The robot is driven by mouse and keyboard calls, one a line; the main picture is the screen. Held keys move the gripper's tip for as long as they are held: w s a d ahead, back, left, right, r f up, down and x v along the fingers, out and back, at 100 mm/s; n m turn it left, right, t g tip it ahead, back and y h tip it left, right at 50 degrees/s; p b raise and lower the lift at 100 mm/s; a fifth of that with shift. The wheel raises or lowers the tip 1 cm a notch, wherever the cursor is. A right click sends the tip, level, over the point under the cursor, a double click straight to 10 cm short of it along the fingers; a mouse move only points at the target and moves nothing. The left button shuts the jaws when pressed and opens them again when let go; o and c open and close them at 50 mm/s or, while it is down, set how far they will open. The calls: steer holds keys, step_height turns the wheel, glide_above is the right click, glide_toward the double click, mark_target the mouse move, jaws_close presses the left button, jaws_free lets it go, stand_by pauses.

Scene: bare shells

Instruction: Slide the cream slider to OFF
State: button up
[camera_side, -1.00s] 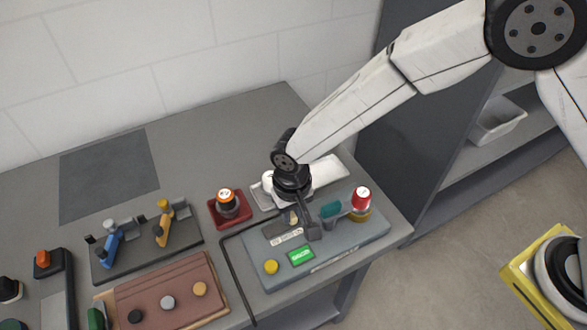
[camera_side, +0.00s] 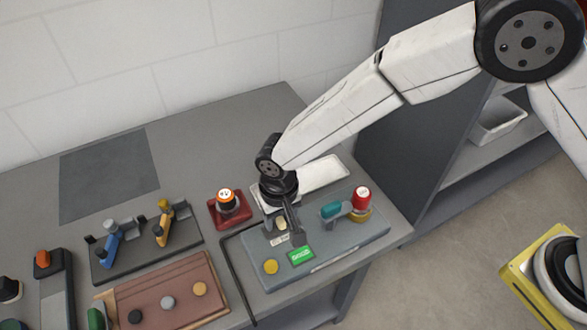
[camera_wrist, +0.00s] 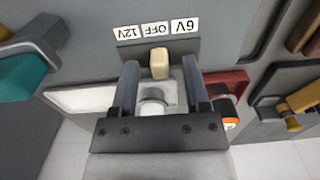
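The cream slider (camera_side: 281,224) stands upright on the grey-blue panel (camera_side: 345,245). In the wrist view the slider (camera_wrist: 159,65) is in its dark slot, in line with the OFF label (camera_wrist: 155,29), between the 12V label (camera_wrist: 127,33) and the 6V label (camera_wrist: 184,25). My gripper (camera_wrist: 160,72) is open, with one finger on each side of the slider and a visible gap to both. In the side view my gripper (camera_side: 288,226) is low over the panel, and a finger hides part of the label strip.
A teal lever (camera_side: 331,210) and a red-topped knob (camera_side: 361,200) stand right of my gripper. A yellow button (camera_side: 271,267) and green display (camera_side: 301,256) are in front. A red-based orange knob (camera_side: 227,198) stands left. A white tray (camera_side: 325,174) lies behind.

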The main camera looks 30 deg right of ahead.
mark_target(281, 220)
stand_by(0.3)
steer(key=shift+r, duration=3.9)
steer(key=d+r+t, duration=0.1)
steer(key=d+r, duration=0.2)
steer(key=d, duration=1.3)
steer(key=s+d, duration=0.4)
steer(key=d, duration=0.3)
steer(key=s+d+r+t, duration=0.1)
steer(key=s+d, duration=0.4)
steer(key=d, duration=0.3)
steer(key=shift+d+t, duration=0.3)
